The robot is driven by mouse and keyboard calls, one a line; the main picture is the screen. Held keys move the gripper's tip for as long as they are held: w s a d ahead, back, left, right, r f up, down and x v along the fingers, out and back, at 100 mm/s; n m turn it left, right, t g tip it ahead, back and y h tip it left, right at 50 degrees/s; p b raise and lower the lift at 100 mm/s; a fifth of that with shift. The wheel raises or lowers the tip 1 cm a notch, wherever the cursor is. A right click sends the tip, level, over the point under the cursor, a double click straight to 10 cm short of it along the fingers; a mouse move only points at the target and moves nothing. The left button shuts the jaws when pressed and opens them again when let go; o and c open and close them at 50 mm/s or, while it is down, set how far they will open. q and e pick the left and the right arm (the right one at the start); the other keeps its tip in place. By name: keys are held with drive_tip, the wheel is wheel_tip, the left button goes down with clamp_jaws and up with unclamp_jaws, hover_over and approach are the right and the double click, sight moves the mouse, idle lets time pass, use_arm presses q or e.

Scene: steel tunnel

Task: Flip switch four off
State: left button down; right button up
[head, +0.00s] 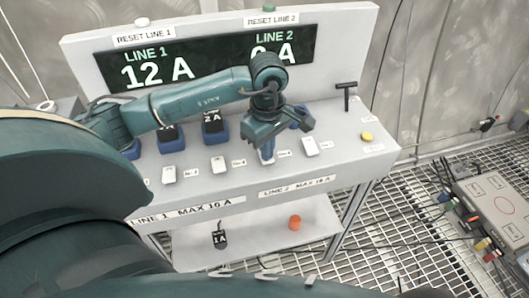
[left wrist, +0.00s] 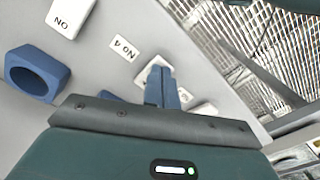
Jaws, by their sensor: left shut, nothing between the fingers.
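The grey console (head: 350,165) has a row of white switches, with small number labels between them. My left gripper (head: 267,158) points down over a white switch (left wrist: 150,66) in the row. Its blue fingers are shut and empty; they partly cover this switch, and I cannot tell whether they touch it. The "No 4" label (left wrist: 122,48) lies between this switch and another white switch (left wrist: 70,15) that shows "ON"; that one is also in the head view (head: 310,147). The covered switch's position is hidden. My right gripper is not in view.
The display (head: 215,62) reads 12 A for line 1; my arm partly hides line 2. Blue sockets (left wrist: 35,72), some with black plugs, stand behind the switches. A black T-handle (head: 346,92) and yellow button (head: 367,136) are at right. An orange cylinder (head: 295,222) is on the shelf.

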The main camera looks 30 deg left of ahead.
use_arm(q)
drive_tip(key=shift+r+p, duration=2)
drive_tip(key=shift+r, duration=1.4)
